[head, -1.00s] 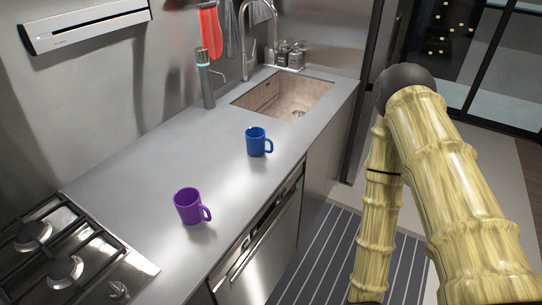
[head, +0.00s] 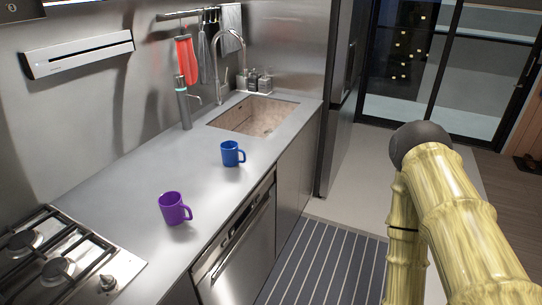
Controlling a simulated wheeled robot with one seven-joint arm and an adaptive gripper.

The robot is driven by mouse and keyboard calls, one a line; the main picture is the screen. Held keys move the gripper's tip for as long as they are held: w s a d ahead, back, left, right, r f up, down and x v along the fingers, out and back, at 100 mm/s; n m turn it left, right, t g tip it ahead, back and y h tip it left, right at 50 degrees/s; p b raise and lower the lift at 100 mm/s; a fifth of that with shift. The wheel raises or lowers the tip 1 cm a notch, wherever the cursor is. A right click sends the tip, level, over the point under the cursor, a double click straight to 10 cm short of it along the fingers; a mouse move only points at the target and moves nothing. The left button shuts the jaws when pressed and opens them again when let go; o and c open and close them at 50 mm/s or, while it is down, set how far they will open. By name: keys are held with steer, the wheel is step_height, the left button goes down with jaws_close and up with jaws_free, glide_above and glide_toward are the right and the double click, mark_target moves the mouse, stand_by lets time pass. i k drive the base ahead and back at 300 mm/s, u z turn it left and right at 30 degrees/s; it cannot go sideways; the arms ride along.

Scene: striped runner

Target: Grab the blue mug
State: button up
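The blue mug (head: 230,154) stands upright on the grey counter (head: 130,180), between the sink and the purple mug. Its handle points to the right. My arm (head: 447,200), with a yellow bamboo-like surface, is at the right of the head view, well apart from the mug. My gripper is outside the view.
A purple mug (head: 175,208) stands nearer than the blue mug. A gas stove (head: 70,262) is at the lower left. The sink (head: 250,115), faucet (head: 217,62) and a dark bottle (head: 184,106) are farther back. A striped runner (head: 325,265) lies on the floor.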

mark_target(229, 150)
steer(key=z, duration=0.8)
steer(key=i, duration=0.6)
steer(key=u, duration=2.3)
